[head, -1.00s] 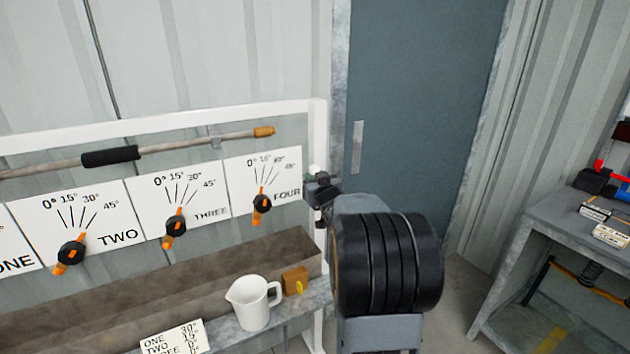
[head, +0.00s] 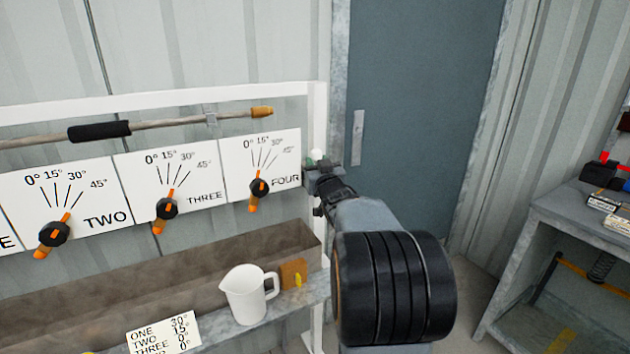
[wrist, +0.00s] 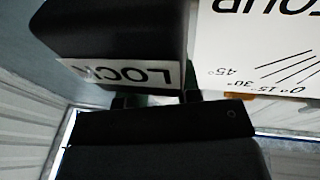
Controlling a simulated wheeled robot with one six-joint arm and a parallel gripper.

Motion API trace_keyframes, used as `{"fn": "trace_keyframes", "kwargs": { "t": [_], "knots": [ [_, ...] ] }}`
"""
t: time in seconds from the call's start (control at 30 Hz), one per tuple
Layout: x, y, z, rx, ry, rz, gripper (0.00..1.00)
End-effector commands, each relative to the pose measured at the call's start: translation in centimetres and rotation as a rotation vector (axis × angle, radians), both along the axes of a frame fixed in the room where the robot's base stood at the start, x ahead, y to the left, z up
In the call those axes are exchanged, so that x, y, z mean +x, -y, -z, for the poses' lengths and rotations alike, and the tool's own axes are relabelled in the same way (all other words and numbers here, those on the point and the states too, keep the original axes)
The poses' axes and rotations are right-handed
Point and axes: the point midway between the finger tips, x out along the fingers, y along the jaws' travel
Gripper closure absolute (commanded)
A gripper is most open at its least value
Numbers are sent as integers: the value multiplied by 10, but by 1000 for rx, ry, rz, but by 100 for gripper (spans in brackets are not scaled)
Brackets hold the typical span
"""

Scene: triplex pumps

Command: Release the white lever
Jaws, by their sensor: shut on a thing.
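A small white knob (head: 316,155), which looks like the top of the white lever, shows at the right post of the frame, beside the FOUR panel. My gripper (head: 320,172) is right at it, and its jaws hide most of the lever. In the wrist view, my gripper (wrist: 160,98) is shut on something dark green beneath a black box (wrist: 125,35). That box carries a white LOCK label (wrist: 118,72), seen upside down. The lever's white part does not show clearly there.
The FOUR panel (head: 285,150) with its orange and black dial (head: 258,190) is just left of my gripper. A white jug (head: 245,295) and an orange block (head: 293,273) stand on the ledge below. A blue-grey door (head: 430,110) is behind; a workbench (head: 590,215) stands right.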

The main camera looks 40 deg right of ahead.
Motion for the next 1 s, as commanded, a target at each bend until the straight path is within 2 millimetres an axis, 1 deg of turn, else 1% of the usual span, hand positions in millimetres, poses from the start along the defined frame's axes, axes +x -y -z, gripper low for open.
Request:
{"fn": "trace_keyframes", "kwargs": {
  "t": [0.03, 0.2, 0.37, 0.4, 0.6, 0.67, 0.9, 1.0],
  "knots": [
    [-1, 0, 6, -4, 19, -1, 100],
    [-2, -1, 0, -5, 34, -1, 100],
    [-2, -1, 0, -6, 32, -1, 100],
    [-2, -1, 0, -6, 32, -1, 68],
    [-2, -1, 0, -6, 32, -1, 49],
    [-2, -1, 0, -5, 32, -1, 43],
    [-2, -1, 0, -4, 32, 0, 43],
    [-8, -2, 1, -5, 32, 0, 43]
  ]
}}
